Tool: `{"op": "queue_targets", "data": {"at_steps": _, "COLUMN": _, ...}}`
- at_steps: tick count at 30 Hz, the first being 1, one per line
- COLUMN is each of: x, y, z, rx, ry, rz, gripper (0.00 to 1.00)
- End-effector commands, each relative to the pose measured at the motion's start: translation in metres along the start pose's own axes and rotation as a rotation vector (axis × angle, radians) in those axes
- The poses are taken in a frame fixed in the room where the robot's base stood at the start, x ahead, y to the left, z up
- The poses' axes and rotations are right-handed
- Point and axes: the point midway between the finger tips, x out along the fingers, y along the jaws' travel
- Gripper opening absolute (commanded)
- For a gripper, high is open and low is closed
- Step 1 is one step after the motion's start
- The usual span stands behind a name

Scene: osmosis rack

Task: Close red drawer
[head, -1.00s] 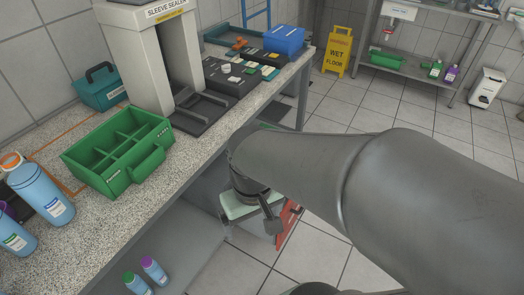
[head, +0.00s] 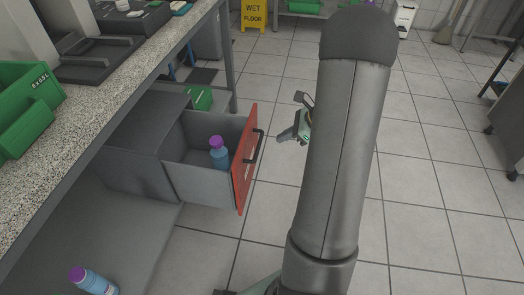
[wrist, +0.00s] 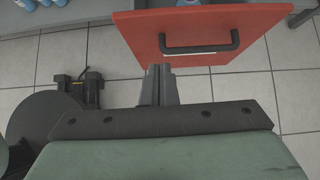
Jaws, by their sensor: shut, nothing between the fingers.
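The red drawer (head: 243,165) stands pulled out from its grey cabinet under the counter in the head view. Its red front carries a black bar handle, and a blue bottle with a purple cap (head: 218,153) stands inside. In the wrist view the red front (wrist: 205,32) and its handle (wrist: 200,46) are just beyond my fingers. My gripper (head: 284,135) is to the right of the drawer front, apart from it, partly hidden by my arm. In the wrist view my gripper (wrist: 159,72) is shut and empty, pointing towards the drawer front below the handle.
The speckled counter (head: 90,125) runs along the left with a green caddy (head: 30,110) on it. A yellow wet floor sign (head: 254,14) is at the back. The tiled floor right of the drawer is clear.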

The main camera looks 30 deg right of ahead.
Motion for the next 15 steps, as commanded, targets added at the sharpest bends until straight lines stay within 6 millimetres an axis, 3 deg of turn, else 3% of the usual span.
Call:
{"op": "queue_targets", "data": {"at_steps": 5, "x": 0.017, "y": -0.002, "z": -0.003, "rx": 0.016, "ry": -0.005, "rz": -0.005, "gripper": 0.0}}
{"op": "queue_targets", "data": {"at_steps": 15, "x": 0.089, "y": -0.002, "z": -0.004, "rx": 0.012, "ry": -0.004, "rz": -0.001, "gripper": 0.0}}
